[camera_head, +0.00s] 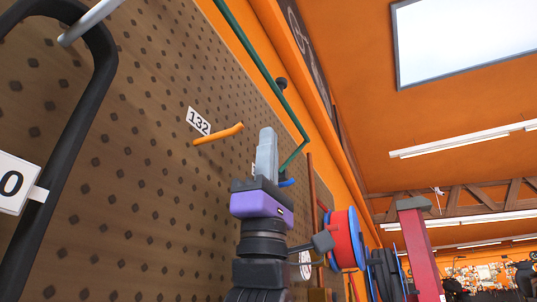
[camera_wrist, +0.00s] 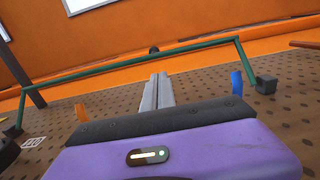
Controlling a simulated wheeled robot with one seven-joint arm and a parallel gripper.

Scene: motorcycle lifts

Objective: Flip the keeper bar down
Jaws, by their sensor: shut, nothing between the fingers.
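The keeper bar appears to be the green bent bar (camera_head: 262,68), which runs along the pegboard from the top of the head view to a bend near the gripper. In the wrist view the green bar (camera_wrist: 125,66) spans the picture, and its right leg drops to a dark block (camera_wrist: 265,85) on the board. My gripper (camera_head: 266,133) is shut and empty, with its fingers pointing up beside the bar's bent end. In the wrist view the fingertips (camera_wrist: 158,77) sit just below the long span, with a small visible gap.
An orange peg (camera_head: 218,134) sticks out of the pegboard (camera_head: 130,150) beside a "132" label (camera_head: 199,121). A blue peg (camera_wrist: 237,82) stands near the bar's right leg. A black frame (camera_head: 75,140) is at left. Red and blue reels (camera_head: 343,238) hang right of my wrist.

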